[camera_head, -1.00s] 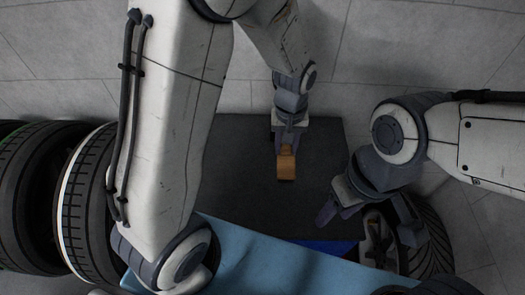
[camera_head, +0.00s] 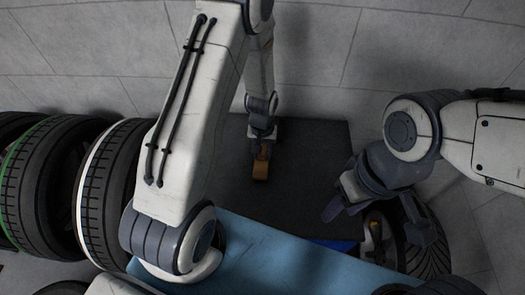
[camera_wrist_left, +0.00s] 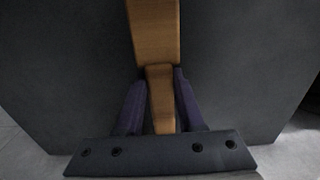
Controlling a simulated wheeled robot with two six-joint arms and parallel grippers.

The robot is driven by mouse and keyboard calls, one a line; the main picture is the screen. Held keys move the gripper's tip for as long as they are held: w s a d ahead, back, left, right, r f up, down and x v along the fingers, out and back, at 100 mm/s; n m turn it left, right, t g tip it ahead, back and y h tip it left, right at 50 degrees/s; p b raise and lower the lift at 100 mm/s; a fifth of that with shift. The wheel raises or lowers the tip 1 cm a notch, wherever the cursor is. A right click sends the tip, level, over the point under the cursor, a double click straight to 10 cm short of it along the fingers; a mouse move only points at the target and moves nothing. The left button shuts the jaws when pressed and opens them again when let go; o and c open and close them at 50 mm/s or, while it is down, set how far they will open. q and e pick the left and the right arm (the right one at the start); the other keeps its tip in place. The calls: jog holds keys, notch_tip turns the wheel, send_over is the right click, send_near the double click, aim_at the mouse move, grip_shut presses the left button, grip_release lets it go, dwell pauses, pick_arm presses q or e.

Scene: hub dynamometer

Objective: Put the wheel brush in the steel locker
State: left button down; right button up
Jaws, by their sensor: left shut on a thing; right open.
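The wheel brush, with a tan wooden body (camera_head: 260,172), is held by my left gripper (camera_head: 262,152) over a dark grey flat surface (camera_head: 315,160). This surface may belong to the steel locker, but I cannot tell. In the left wrist view, the brush (camera_wrist_left: 154,35) runs between the two shut fingers (camera_wrist_left: 160,88) and points away from them, with the dark surface behind it. Bristles are not visible. The gap between brush and surface is unclear. My right gripper (camera_head: 375,214) is open and empty, to the right of the dark surface.
Several tyres (camera_head: 112,190) stand in a row at the left. A blue surface (camera_head: 280,255) lies at the front. Tiled floor (camera_head: 330,60) shows at the back.

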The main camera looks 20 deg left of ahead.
pick_arm(q)
jog(key=shift+f, duration=0.2)
jog(key=c, duration=0.5)
grip_release()
jog(key=shift+r, duration=0.1)
